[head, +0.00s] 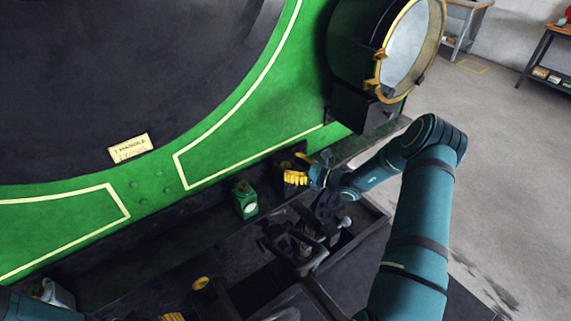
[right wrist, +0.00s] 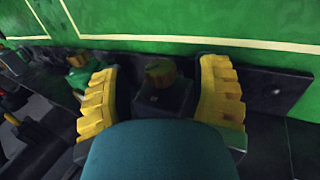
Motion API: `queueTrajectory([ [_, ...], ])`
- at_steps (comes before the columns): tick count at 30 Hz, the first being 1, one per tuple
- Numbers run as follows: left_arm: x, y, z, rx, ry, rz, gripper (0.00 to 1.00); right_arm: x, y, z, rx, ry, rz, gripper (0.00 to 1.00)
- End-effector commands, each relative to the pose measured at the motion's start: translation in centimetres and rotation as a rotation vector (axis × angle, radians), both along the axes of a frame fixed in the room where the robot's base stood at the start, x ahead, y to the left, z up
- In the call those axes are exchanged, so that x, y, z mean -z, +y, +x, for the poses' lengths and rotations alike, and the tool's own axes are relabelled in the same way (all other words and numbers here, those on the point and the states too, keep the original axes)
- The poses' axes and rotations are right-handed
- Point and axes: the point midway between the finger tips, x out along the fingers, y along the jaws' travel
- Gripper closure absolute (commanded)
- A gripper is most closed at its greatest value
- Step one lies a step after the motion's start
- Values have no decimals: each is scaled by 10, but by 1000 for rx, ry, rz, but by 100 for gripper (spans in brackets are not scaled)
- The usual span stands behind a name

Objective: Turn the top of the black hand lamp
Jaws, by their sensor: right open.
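The black hand lamp (right wrist: 165,98) is a dark, boxy body with a dull brown-gold top (right wrist: 159,73). In the right wrist view it stands upright between the two yellow fingers of my right gripper (right wrist: 160,100), with gaps on both sides of its top. My wrist housing hides its lower part. In the head view the right gripper (head: 305,172) is beside the dark lamp (head: 287,166), at the foot of the green panel. The right gripper is open. Yellow fingers of my left gripper (head: 172,317) show at the bottom edge, mostly cut off.
A green can (head: 245,200) stands left of the lamp; it also shows in the right wrist view (right wrist: 80,76). The green panel (head: 250,130) rises close behind. A large brass-rimmed headlamp (head: 405,45) is at upper right. A dark open tray (head: 350,235) lies in front.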

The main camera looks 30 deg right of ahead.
Motion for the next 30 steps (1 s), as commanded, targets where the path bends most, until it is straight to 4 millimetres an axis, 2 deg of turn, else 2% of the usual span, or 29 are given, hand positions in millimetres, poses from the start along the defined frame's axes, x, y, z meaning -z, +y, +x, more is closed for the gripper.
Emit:
queueTrajectory([
  [6, 0, 0, 0, 0, 0, 0, 53, 0, -25, -40, 3, 1, -1, 37],
  [12, 0, 0, 0, 0, 0, 0, 53, 0, -41, -66, 3, 1, -2, 37],
  [18, 0, 0, 0, 0, 0, 0, 53, 0, -46, -76, 1, 0, 0, 37],
  [26, 0, 0, 0, 0, 0, 0, 53, 0, -47, -77, 0, 0, 0, 35],
  [30, 0, 0, 0, 0, 0, 0, 53, 0, -47, -77, 0, 0, 0, 37],
])
